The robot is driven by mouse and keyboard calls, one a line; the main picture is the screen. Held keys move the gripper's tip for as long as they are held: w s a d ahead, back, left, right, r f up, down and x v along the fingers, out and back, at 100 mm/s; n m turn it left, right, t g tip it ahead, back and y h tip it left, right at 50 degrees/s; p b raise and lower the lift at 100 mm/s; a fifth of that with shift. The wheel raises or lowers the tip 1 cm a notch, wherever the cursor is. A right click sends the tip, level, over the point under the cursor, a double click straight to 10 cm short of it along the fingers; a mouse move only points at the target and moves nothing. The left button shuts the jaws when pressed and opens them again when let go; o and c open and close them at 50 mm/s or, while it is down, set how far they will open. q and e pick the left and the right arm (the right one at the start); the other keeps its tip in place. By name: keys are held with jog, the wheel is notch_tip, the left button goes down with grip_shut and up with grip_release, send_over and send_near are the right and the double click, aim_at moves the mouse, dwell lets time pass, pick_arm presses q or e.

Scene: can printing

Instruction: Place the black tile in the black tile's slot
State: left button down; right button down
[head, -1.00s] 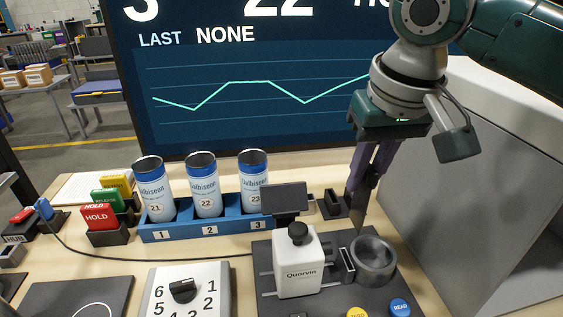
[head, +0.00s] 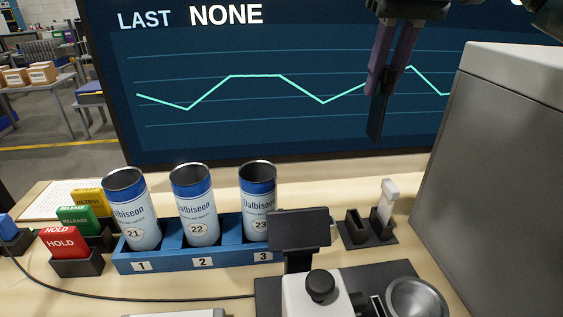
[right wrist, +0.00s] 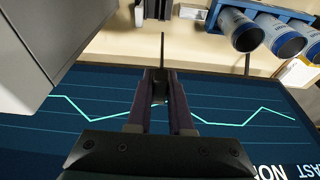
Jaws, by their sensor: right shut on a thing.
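My right gripper (head: 382,82) is shut on the black tile (head: 376,120), a thin dark plate that hangs down from the fingertips. In the right wrist view the tile (right wrist: 162,50) shows edge-on between the fingers of the gripper (right wrist: 160,88). The black two-slot holder (head: 368,241) stands on the table below, slightly left of the tile in the head view. Its left slot looks empty; a white tile (head: 389,198) stands in the right one. The held tile is high above the holder, apart from it. My left gripper is not in view.
A grey box (head: 490,150) stands right of the holder. A blue rack (head: 225,259) with three cans is to its left. A dark small screen (head: 299,222) and a white device with a metal cup (head: 415,300) stand in front. A large display (head: 240,120) is behind.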

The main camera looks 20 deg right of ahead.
jog(key=f+b, duration=0.1)
jog(key=f, duration=1.8)
jog(key=shift+s+f, duration=0.1)
jog(key=shift+s, duration=0.1)
